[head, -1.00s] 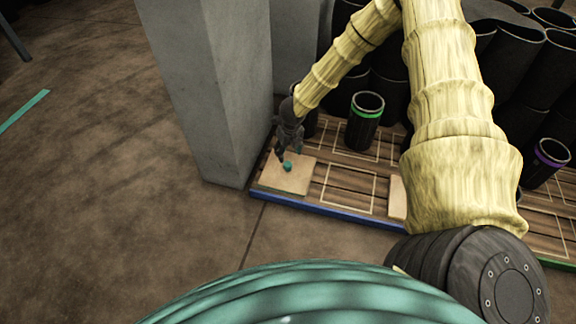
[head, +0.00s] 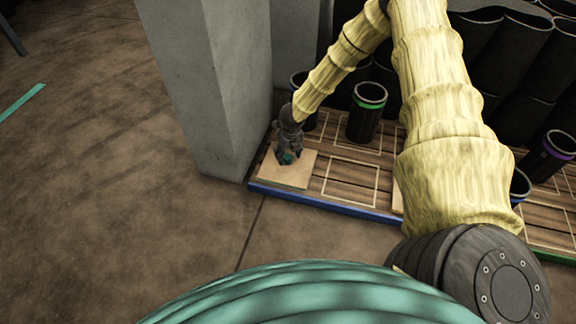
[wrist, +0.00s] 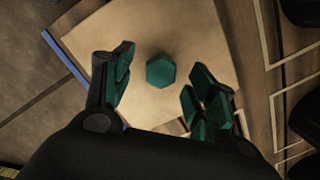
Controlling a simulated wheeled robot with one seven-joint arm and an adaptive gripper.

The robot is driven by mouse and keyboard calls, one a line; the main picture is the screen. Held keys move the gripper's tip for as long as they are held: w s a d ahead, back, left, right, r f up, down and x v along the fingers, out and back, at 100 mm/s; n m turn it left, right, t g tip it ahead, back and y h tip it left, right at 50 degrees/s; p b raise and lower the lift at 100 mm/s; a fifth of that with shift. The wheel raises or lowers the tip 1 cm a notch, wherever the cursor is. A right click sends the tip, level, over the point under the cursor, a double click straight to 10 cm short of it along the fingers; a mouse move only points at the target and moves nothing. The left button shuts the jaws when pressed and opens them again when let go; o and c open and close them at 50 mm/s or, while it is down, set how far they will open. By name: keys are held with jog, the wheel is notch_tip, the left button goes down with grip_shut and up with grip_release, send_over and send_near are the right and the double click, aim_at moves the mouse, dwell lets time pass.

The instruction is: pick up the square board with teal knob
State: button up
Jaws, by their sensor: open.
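The square board (head: 290,176) is light tan and lies flat at the left end of a wooden platform. Its teal knob (head: 287,157) is partly hidden by my gripper (head: 289,152) in the head view. In the wrist view the board (wrist: 180,45) fills the middle, and the hexagonal teal knob (wrist: 160,72) stands near its centre. My gripper (wrist: 163,95) is open, its teal-padded fingers apart on the left and right of the knob. The knob sits slightly beyond the line of the fingertips there, with visible gaps to both. I cannot tell the exact height above the board.
A grey pillar (head: 215,90) stands close left of the platform (head: 345,208). A green-banded black sleeve (head: 367,112) stands behind and right of the board, and a purple-banded one (head: 547,155) farther right. Dark sleeves crowd the back. The brown floor (head: 110,200) at left is clear.

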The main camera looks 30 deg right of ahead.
aim_at(288, 157)
notch_tip(288, 157, down, 3)
jog(key=shift+w+d+f+b, duration=0.1)
jog(key=shift+w+b, duration=0.05)
jog(key=shift+b, duration=0.6)
jog(key=c, duration=1.3)
grip_shut()
jog(key=shift+r, duration=0.2)
